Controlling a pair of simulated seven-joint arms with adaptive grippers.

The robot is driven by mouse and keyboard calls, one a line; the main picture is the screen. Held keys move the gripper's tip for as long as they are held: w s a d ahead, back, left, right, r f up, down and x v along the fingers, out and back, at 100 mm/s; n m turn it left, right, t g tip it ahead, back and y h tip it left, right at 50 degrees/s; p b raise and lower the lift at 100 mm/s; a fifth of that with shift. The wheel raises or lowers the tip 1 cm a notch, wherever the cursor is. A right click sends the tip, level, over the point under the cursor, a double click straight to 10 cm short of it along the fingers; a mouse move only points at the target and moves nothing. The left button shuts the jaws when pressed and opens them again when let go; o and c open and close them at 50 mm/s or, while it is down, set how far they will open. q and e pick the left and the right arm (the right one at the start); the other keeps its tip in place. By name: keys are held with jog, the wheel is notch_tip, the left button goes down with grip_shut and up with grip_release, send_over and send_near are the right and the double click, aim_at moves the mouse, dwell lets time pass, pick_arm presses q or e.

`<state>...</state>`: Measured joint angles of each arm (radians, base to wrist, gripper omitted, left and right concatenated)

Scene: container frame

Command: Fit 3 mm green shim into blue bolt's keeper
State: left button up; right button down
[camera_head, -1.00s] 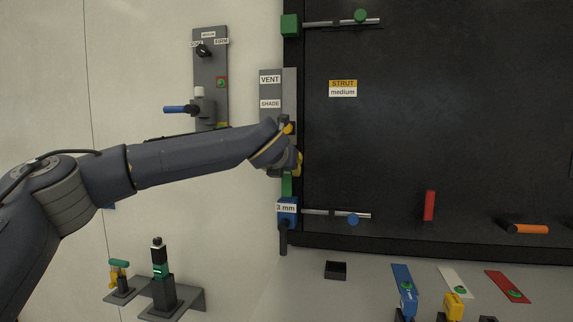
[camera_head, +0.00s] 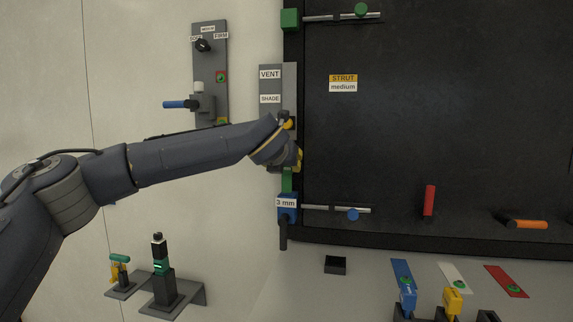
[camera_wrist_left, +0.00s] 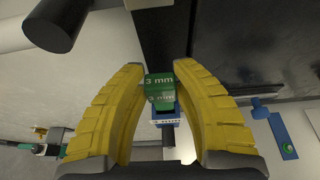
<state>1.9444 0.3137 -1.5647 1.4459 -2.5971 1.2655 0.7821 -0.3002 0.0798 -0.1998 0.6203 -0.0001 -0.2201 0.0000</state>
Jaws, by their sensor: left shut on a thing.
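The green shim (camera_head: 287,181), labelled 3 mm, also shows in the left wrist view (camera_wrist_left: 158,90). My left gripper (camera_head: 292,160) is shut on it; in the wrist view its yellow fingers (camera_wrist_left: 160,72) close in on both sides. The blue bolt's keeper (camera_head: 287,213), with a 3 mm label, is on the frame's left edge directly below the shim. It also shows behind the shim in the wrist view (camera_wrist_left: 166,114). The shim's lower end meets the keeper's top in the head view; I cannot tell whether it is inside. The blue bolt (camera_head: 352,214) lies right of the keeper. My right gripper is not in view.
A grey panel with VENT and SHADE labels (camera_head: 270,88) stands close above my gripper. A green keeper (camera_head: 290,19) is at the top. A small black tray (camera_head: 335,265) and coloured strips lie below. A dark handle (camera_head: 283,235) hangs under the blue keeper.

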aim_at(286, 185)
pick_arm(q)
jog(key=shift+f, duration=3.2)
dwell(0.7)
jog(key=o, duration=1)
jog(key=shift+o, duration=0.2)
jog(key=shift+r, duration=0.1)
